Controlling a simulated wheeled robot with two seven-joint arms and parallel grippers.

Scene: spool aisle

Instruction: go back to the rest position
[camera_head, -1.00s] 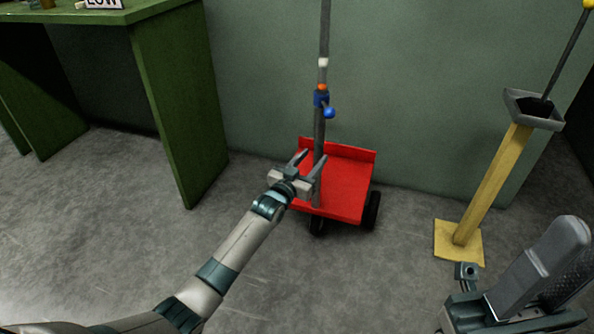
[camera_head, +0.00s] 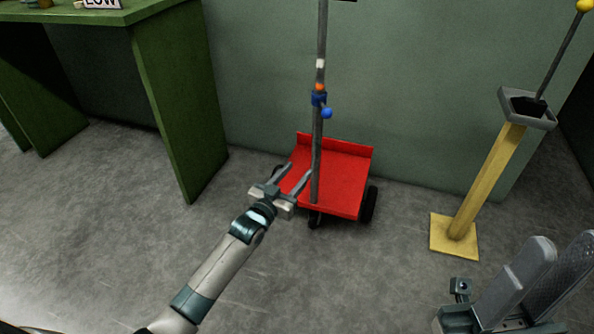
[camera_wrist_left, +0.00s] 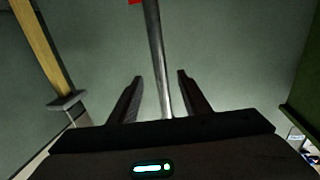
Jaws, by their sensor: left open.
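My left gripper (camera_head: 297,176) is in the middle of the head view. Its two fingers are apart with nothing between them. A grey upright pole (camera_head: 317,155) of the red cart stands just right of the fingertips in that view. In the left wrist view the open fingers (camera_wrist_left: 160,78) show, and the pole (camera_wrist_left: 154,45) runs up behind the gap, apart from them as far as I can tell. Part of my right gripper (camera_head: 545,275) shows at the lower right, close to the camera; its jaw state is unclear.
The red cart (camera_head: 340,185) with dark wheels stands against the green wall (camera_head: 420,80). A blue clamp knob (camera_head: 327,113) is on its pole. A yellow post (camera_head: 485,185) with a grey tray top stands at right. A green table (camera_head: 180,100) is at left. The floor between is clear.

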